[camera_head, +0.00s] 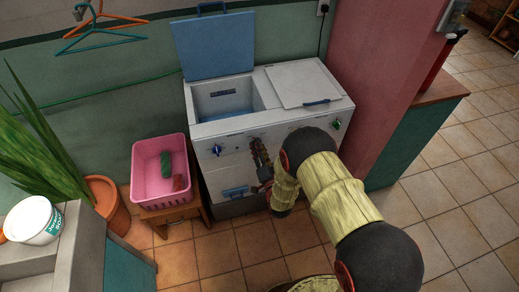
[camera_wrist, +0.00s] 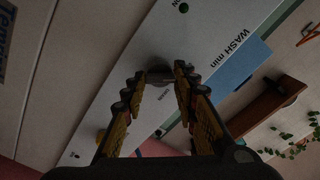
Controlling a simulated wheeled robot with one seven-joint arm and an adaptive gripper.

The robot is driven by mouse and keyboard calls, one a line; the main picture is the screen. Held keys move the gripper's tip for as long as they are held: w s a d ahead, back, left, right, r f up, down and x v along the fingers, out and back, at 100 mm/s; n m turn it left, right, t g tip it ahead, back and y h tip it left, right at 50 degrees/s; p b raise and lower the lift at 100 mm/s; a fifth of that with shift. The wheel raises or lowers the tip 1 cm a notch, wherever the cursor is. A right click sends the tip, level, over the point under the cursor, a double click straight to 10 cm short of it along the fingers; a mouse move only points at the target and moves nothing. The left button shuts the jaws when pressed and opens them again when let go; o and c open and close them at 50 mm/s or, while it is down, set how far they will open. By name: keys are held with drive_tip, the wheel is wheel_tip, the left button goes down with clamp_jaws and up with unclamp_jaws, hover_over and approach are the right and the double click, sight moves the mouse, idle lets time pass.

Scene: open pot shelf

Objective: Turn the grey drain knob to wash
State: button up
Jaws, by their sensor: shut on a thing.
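The washing machine (camera_head: 222,182) is a white twin-tub with its control panel along the front. My gripper (camera_head: 254,146) is at the middle of that panel, below the top edge. In the wrist view my gripper (camera_wrist: 160,71) has its two fingertips on either side of the small grey drain knob (camera_wrist: 160,76), shut on it. The knob is mostly shaded, and its pointer direction cannot be read. In the head view my gripper hides the knob. The wrist view shows "WASH min" printed on the panel.
A blue knob (camera_head: 217,150) is left of my gripper and a green knob (camera_head: 336,124) is right. The blue lid (camera_head: 215,45) stands open. A pink basket (camera_head: 146,157) sits on a wooden stool at left. A pink wall (camera_head: 385,90) is at right.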

drive_tip(key=shift+f+n, duration=0.1)
drive_tip(key=shift+n, duration=0.5)
drive_tip(key=o, duration=1.2)
drive_tip(key=shift+c, duration=0.2)
drive_tip(key=v, duration=1.2)
